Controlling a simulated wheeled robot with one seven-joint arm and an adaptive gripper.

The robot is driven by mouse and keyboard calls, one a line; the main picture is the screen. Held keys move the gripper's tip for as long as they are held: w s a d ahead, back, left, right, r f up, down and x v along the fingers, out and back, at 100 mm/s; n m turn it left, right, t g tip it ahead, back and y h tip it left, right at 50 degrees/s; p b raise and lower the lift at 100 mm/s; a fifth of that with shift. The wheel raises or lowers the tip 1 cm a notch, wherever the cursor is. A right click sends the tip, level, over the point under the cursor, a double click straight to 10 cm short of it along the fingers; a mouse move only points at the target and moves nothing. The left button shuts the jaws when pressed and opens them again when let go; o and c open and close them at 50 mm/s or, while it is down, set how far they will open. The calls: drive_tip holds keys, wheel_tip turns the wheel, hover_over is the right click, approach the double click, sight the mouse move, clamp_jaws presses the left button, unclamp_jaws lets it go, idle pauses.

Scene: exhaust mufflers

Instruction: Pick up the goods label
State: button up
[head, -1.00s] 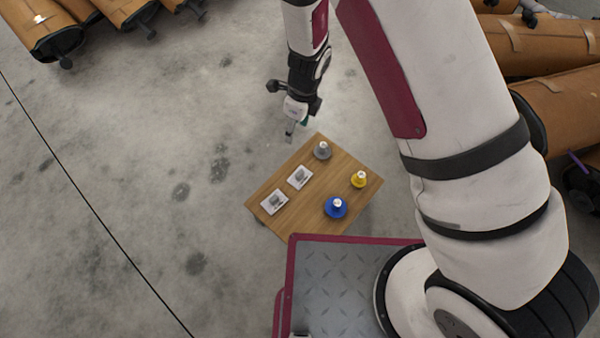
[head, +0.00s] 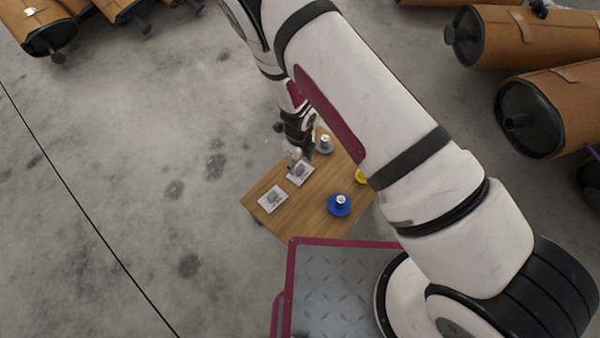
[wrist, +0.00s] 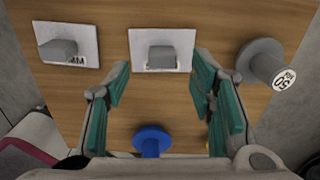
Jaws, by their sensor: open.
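Two white cards, each with a grey block on it, lie on a wooden board. The right card (head: 294,181) also shows in the wrist view (wrist: 160,36). The left card (head: 265,206) shows in the wrist view (wrist: 87,36) with partly hidden dark letters. I cannot tell for sure which is the goods label. My gripper (wrist: 160,70) is open and empty, its teal-padded fingers on either side of the right card's near edge in the wrist view. In the head view my gripper (head: 295,156) is over the right card and hides part of it. Contact cannot be told.
The wooden board (head: 262,225) also holds a grey weight (head: 325,144), a blue weight (head: 339,206) and a yellow one (head: 361,177), partly hidden by my arm. Brown mufflers (head: 535,38) lie at the upper right and upper left. The concrete floor at left is clear.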

sight(300, 168)
drive_tip(key=shift+w+d+f+b, duration=0.1)
drive_tip(key=shift+f+b, duration=0.75)
drive_tip(key=shift+f, duration=0.5)
drive_tip(key=shift+d+f+b, duration=0.1)
drive_tip(key=shift+f+b, duration=0.75)
drive_tip(key=shift+f, duration=0.45)
drive_tip(key=c, duration=0.9)
